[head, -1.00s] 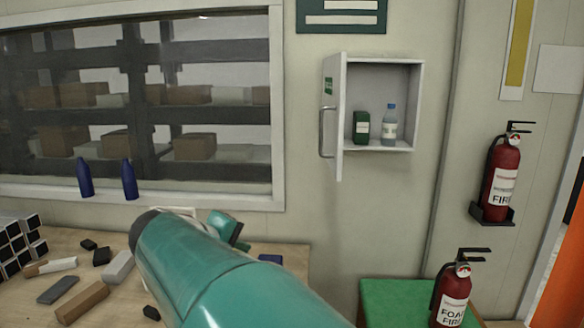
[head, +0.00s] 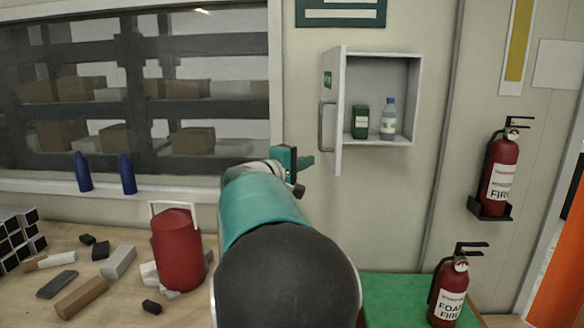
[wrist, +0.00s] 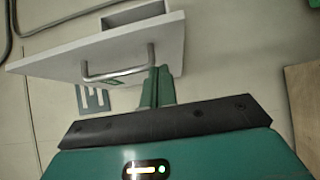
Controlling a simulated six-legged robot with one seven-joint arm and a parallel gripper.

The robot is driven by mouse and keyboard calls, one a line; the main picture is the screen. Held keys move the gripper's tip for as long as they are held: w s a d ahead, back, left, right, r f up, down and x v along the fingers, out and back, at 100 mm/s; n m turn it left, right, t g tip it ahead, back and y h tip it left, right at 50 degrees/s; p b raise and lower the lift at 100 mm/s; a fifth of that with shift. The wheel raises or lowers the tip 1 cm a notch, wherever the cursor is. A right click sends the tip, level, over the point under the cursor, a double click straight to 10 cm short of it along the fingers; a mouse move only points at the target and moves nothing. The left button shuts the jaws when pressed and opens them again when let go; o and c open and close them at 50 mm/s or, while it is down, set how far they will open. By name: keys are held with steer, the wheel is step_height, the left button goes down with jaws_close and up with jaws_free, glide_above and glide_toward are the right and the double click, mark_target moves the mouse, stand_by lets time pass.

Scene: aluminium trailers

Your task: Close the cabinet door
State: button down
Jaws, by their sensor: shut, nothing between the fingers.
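The white wall cabinet (head: 415,100) hangs open at the upper right of the head view. Its door (head: 333,152) swings out from the left side and has a metal handle (head: 322,127). A green box (head: 360,122) and a clear bottle with a blue cap (head: 388,120) stand inside. My gripper (head: 308,163) is shut and empty, just left of the door's lower part. In the wrist view the shut fingers (wrist: 158,86) point toward the door (wrist: 110,50), close to the handle (wrist: 118,72). I cannot tell whether they touch.
A red canister (head: 178,252) and several small blocks lie on the wooden table (head: 60,240). One fire extinguisher (head: 500,180) hangs on the wall and another (head: 449,293) stands on the green-topped table (head: 395,290). Two blue bottles (head: 83,172) stand before the window.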

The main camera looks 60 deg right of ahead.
mark_target(334, 157)
steer(key=s+d, duration=0.3)
steer(key=shift+r, duration=0.1)
steer(key=shift+s+d, duration=0.25)
steer(key=shift+d, duration=0.05)
steer(key=shift+s, duration=0.1)
